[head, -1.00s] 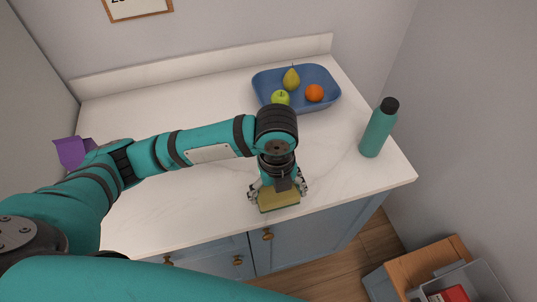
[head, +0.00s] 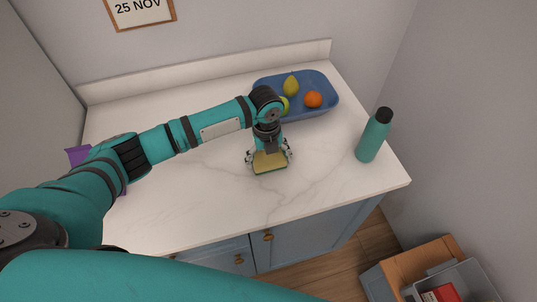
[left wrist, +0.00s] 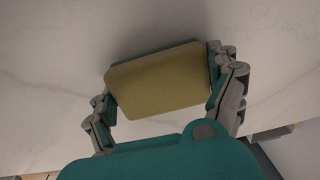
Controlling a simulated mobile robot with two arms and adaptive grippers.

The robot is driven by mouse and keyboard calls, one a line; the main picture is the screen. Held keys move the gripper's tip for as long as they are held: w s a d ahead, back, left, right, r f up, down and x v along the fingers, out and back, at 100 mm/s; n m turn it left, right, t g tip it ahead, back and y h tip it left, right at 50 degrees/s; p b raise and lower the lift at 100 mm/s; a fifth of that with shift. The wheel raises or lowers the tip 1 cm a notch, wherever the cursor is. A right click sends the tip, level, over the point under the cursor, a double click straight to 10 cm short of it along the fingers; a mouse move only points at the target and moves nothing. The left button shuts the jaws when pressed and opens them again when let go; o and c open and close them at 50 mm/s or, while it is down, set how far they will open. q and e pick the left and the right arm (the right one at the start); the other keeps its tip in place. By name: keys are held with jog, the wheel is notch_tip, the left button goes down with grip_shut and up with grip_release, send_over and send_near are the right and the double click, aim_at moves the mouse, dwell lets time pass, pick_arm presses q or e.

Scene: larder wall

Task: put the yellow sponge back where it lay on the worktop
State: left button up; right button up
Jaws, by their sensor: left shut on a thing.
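The yellow sponge (head: 270,162) has a dark green layer along its edge and is held over the middle of the white worktop (head: 310,180). My left gripper (head: 268,158) is shut on it, one finger at each side. In the left wrist view the sponge (left wrist: 160,80) fills the space between the fingers, with the pale worktop (left wrist: 50,70) beyond. I cannot tell whether its underside touches the worktop. My right gripper is not in view.
A blue tray (head: 327,84) with a pear, an orange and a green apple stands behind the gripper. A teal bottle (head: 372,138) stands at the right. A purple thing (head: 78,155) is partly hidden behind my arm. The worktop's front is clear.

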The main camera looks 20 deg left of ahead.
aim_at(267, 157)
pick_arm(q)
jog(key=shift+f, duration=0.2)
jog(key=o, duration=0.8)
jog(key=shift+o, duration=0.2)
jog(key=shift+r, duration=0.1)
notch_tip(267, 157, up, 12)
jog(key=b, duration=0.2)
jog(key=shift+s+a, duration=0.1)
jog(key=shift+s, duration=0.05)
